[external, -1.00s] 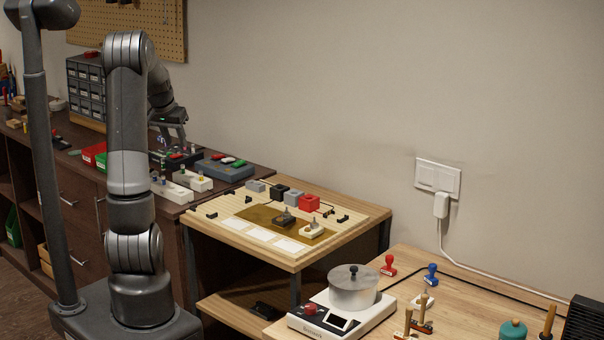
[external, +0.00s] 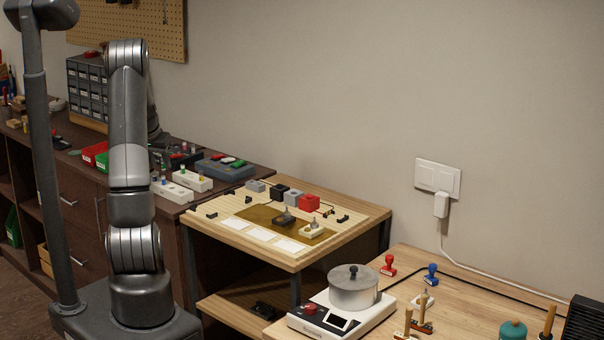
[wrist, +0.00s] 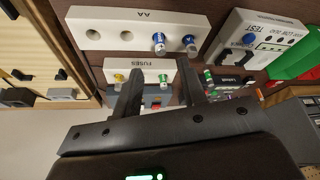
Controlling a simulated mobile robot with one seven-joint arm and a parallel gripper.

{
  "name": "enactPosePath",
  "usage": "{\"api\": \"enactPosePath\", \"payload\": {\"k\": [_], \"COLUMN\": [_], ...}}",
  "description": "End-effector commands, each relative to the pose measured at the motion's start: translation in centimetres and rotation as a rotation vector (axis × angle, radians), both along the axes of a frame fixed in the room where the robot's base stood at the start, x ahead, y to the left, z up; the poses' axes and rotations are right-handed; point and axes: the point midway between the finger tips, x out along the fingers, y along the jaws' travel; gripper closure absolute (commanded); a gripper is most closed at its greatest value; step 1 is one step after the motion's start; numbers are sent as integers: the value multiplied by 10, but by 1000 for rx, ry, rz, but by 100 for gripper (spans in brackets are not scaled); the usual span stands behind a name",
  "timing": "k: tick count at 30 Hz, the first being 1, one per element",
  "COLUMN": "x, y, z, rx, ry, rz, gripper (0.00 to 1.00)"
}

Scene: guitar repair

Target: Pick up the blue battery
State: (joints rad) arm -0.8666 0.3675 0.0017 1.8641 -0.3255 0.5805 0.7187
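In the wrist view, a white holder marked AA (wrist: 100,30) has two round sockets empty and two small cylinders standing in the others. One cylinder (wrist: 158,44) is silvery with blue on its end; the other cylinder (wrist: 190,42) has a blue side and a pale top. I cannot tell for certain which is the blue battery. My gripper (wrist: 160,72) is open and empty, its two fingers apart, with the fingertips below the AA holder in the picture and over the white block marked FUSES (wrist: 138,72). In the external view the gripper is hidden behind my arm.
A white test box (wrist: 250,45) and a green bin (wrist: 295,58) are at the wrist view's right. In the external view, white holders (external: 172,191) stand at the dark bench's front edge, near a grey-blue case (external: 222,170). A lower table (external: 295,262) with small parts is to the right.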

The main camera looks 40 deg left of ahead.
Motion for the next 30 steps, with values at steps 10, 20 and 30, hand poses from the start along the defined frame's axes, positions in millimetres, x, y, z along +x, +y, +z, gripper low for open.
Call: {"api": "enactPosePath", "payload": {"k": [10,20,30], "x": [11,11,10], "y": [7,7,7], "z": [-42,-42,-42], "rx": [-2,-1,-1], "ry": [0,1,1], "rz": [0,0,0], "gripper": [62,73,100]}}
